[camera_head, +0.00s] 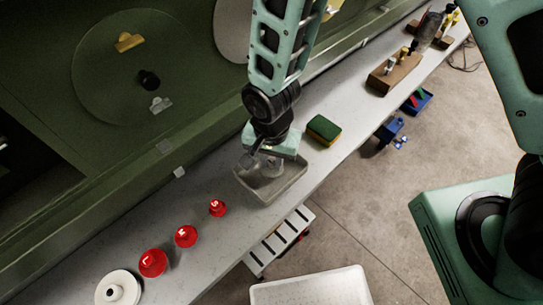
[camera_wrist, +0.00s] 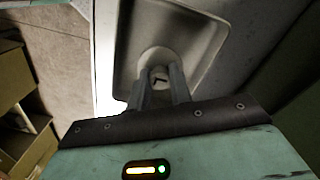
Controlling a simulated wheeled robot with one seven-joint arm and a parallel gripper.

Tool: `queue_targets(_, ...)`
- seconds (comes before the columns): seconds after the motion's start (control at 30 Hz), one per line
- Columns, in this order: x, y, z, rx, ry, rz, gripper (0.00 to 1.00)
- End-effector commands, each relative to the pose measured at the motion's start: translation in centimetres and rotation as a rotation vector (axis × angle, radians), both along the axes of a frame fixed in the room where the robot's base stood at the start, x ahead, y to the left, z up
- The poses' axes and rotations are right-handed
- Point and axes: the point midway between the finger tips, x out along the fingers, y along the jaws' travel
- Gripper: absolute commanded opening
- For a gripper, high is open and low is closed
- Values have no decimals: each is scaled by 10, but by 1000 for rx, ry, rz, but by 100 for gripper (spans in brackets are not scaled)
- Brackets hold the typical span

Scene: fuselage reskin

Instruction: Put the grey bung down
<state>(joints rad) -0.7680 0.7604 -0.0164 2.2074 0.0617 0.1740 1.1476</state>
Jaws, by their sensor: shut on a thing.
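My gripper (camera_head: 262,160) points down over a shallow grey tray (camera_head: 292,188) on the pale bench. In the wrist view my two fingers (camera_wrist: 160,84) are shut on the grey bung (camera_wrist: 155,54), a round pale grey piece between the fingertips. The bung sits within the outline of the tray (camera_wrist: 122,62); whether it touches the tray floor I cannot tell. My fingers hide part of the bung. In the head view the bung is hard to tell from the fingers and the grey tray.
Three red lettered bungs (camera_head: 186,236) and a white disc (camera_head: 119,288) stand left of the tray. A green-and-yellow sponge (camera_head: 323,130) lies to its right. A wooden block (camera_head: 394,72) stands farther along the bench. The green fuselage wall (camera_head: 110,160) runs behind.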

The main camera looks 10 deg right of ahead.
Motion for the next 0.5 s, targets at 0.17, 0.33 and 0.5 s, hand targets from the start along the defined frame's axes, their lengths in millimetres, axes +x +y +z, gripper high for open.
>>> queue_targets(0.17,0,0,-1,0,0,0,0)
queue_targets(0.33,0,0,0,0,0,-1,43)
queue_targets(0.5,0,0,0,0,0,-1,43)
